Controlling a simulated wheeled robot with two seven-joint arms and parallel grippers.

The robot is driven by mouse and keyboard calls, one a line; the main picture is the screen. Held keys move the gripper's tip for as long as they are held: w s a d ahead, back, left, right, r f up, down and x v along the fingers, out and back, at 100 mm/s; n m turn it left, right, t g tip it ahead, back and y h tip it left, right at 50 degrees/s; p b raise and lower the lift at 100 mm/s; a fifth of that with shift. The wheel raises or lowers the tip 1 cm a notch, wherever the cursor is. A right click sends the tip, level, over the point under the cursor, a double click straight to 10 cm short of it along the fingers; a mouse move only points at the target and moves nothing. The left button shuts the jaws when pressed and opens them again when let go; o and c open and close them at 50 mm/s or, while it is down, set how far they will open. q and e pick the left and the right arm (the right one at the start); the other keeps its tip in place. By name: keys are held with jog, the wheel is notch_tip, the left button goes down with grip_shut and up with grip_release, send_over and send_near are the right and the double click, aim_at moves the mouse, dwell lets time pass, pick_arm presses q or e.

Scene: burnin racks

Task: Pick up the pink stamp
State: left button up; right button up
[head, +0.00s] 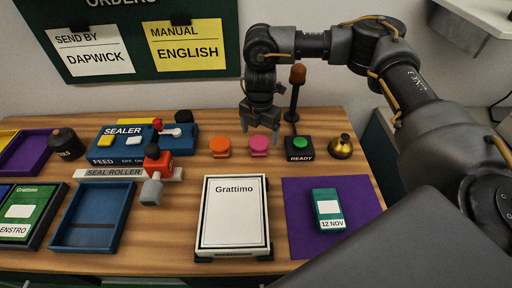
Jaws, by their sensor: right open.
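The pink stamp (259,144) stands upright on the wooden table, right of the orange stamp (220,146). My right gripper (262,130) points down with its fingers spread, directly above or slightly behind the pink stamp. It holds nothing, and the exact gap between fingertips and stamp is hard to judge. My left gripper is out of view.
A green READY button (300,144) and a brass bell (341,147) stand just right of the pink stamp. The blue sealer (112,145) is to the left. In front lie a Grattimo box (233,222) and a purple mat (362,191) with a green dated pack (328,209).

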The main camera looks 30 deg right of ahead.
aim_at(259, 141)
jog(key=f, duration=0.5)
jog(key=shift+w, duration=0.2)
jog(key=shift+f, duration=0.15)
jog(key=shift+c, duration=0.2)
jog(key=c, duration=1)
jog(key=shift+c, duration=0.2)
